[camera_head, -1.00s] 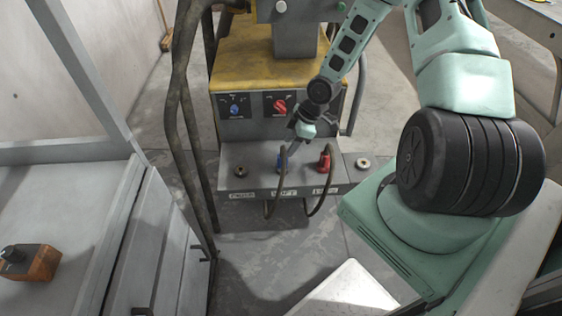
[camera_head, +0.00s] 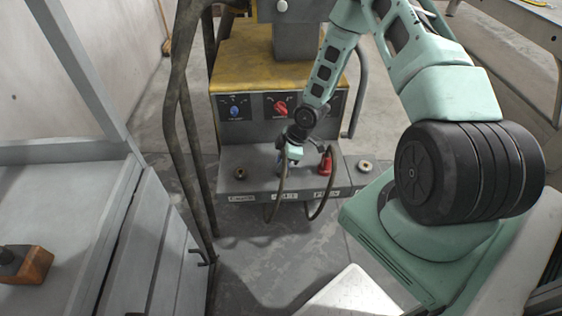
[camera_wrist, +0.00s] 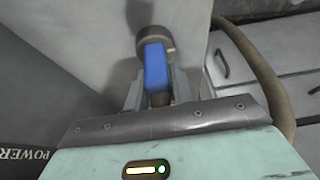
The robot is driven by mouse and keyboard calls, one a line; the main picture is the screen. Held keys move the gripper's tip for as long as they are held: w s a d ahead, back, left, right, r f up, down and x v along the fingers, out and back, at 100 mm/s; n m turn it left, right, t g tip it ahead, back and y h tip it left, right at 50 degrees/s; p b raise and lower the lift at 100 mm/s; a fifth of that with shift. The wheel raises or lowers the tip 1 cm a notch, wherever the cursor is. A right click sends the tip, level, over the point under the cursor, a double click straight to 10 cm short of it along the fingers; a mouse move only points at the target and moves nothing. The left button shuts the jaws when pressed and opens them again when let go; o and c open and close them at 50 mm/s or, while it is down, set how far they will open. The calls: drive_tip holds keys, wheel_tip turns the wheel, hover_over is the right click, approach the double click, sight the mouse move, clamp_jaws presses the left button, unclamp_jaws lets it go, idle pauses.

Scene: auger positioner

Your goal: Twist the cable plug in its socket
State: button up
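The blue cable plug (camera_wrist: 156,68) stands in its round dark socket (camera_wrist: 154,40) in the wrist view. The two fingers of my gripper (camera_wrist: 158,88) are on either side of the plug, very close to it; whether they press on it is unclear. The plug's cable end is at the gripper's base. In the head view my gripper (camera_head: 294,151) is down at the blue plug's place on the grey connector ledge (camera_head: 255,185) and mostly hides the plug.
A red plug (camera_head: 325,164) with its cable (camera_head: 322,208) stands close to the right of my gripper. Blue (camera_head: 235,112) and red (camera_head: 281,109) knobs are on the panel behind. A cable passes right in the wrist view.

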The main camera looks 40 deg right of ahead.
clamp_jaws()
drive_tip(key=shift+f+m+b, duration=0.15)
drive_tip(key=shift+m+b, duration=0.35)
drive_tip(key=m+h+b, duration=0.1)
drive_tip(key=m, duration=0.1)
drive_tip(key=shift+m+t, duration=0.3)
drive_tip(key=shift+t, duration=0.1)
drive_tip(key=shift+w+d+m+h, duration=0.15)
drive_tip(key=shift+m+h, duration=0.15)
drive_tip(key=shift+m, duration=0.5)
drive_tip(key=shift+t, duration=0.3)
drive_tip(key=shift+m+h+b, duration=0.4)
drive_tip(key=shift+m, duration=0.7)
drive_tip(key=m+h, duration=0.1)
drive_tip(key=m, duration=0.2)
drive_tip(key=shift+d+t, duration=0.15)
drive_tip(key=shift+t, duration=0.15)
drive_tip(key=o, duration=0.6)
unclamp_jaws()
